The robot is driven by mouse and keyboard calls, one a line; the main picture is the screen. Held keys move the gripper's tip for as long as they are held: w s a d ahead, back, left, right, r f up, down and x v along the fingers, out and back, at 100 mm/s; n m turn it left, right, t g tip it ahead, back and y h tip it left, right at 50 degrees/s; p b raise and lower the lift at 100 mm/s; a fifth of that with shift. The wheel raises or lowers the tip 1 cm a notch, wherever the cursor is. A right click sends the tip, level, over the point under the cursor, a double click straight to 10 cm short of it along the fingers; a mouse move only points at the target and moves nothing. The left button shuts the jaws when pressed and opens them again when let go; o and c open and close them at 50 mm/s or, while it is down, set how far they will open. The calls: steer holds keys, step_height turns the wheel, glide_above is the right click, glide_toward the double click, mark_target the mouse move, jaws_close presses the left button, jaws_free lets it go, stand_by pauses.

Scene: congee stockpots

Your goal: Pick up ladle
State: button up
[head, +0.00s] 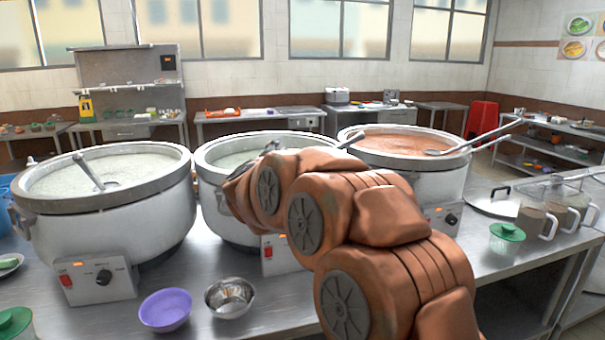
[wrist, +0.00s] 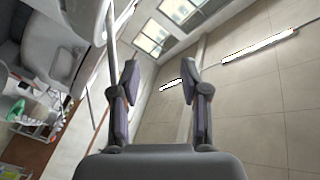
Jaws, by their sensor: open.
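Three stockpots stand in a row: the left pot (head: 120,225) and the middle pot (head: 215,205) hold pale congee, the right pot (head: 430,185) a reddish one. One ladle (head: 88,170) leans in the left pot, another ladle (head: 475,140) lies across the right pot's rim, its handle sticking out right. A metal handle end (head: 350,140) shows behind my arm at the middle pot; the rest is hidden. In the wrist view my gripper (wrist: 160,78) is open and empty, its fingers apart. A thin pale rod (wrist: 110,40), possibly a ladle handle, is beside the left finger, outside the gap.
A purple bowl (head: 165,310) and a steel bowl (head: 229,297) stand in front of the pots. Green-lidded container (head: 506,240), a pot lid (head: 492,203) and handled jugs (head: 540,219) are at right. My arm hides much of the middle pot and counter.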

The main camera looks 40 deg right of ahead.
steer(key=s+d+f+m+g+h, duration=0.2)
steer(key=s+d+m+g+h, duration=0.3)
steer(key=d, duration=0.4)
steer(key=shift+g+y, duration=0.4)
steer(key=shift+p+x, duration=0.35)
steer(key=shift+x, duration=3.1)
steer(key=shift+w, duration=0.1)
jaws_close()
steer(key=shift+r, duration=0.1)
